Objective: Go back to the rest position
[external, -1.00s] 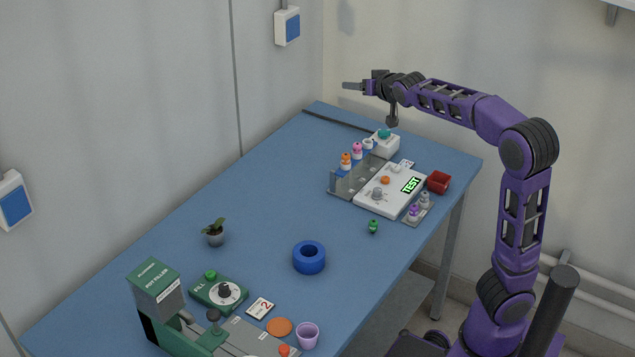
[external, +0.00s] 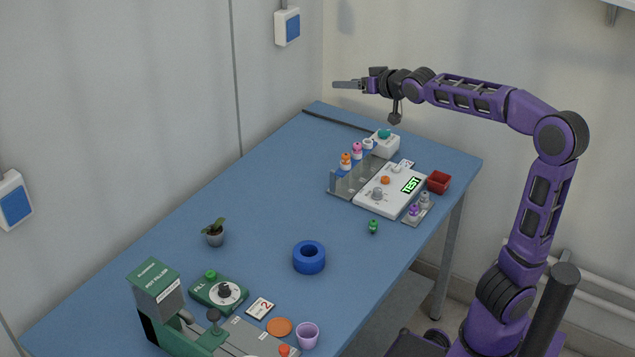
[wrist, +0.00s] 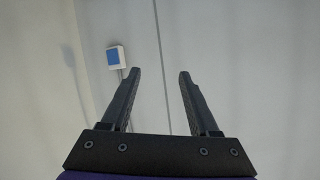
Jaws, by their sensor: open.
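My gripper (external: 348,85) is raised in the air above the far end of the blue table (external: 262,205), pointing left toward the wall. In the wrist view my gripper (wrist: 158,80) has its two dark fingers apart with nothing between them. Behind them are only the pale wall and a blue-and-white wall box (wrist: 115,56). My purple arm reaches in from the right, with its upper links held high over the table.
Below the arm are a white tester (external: 390,192) reading TEST, a vial rack (external: 352,182), a white box with a teal knob (external: 384,144) and a red container (external: 438,182). A blue ring (external: 309,258), potted plant (external: 214,233) and green pot filler (external: 160,305) stand nearer.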

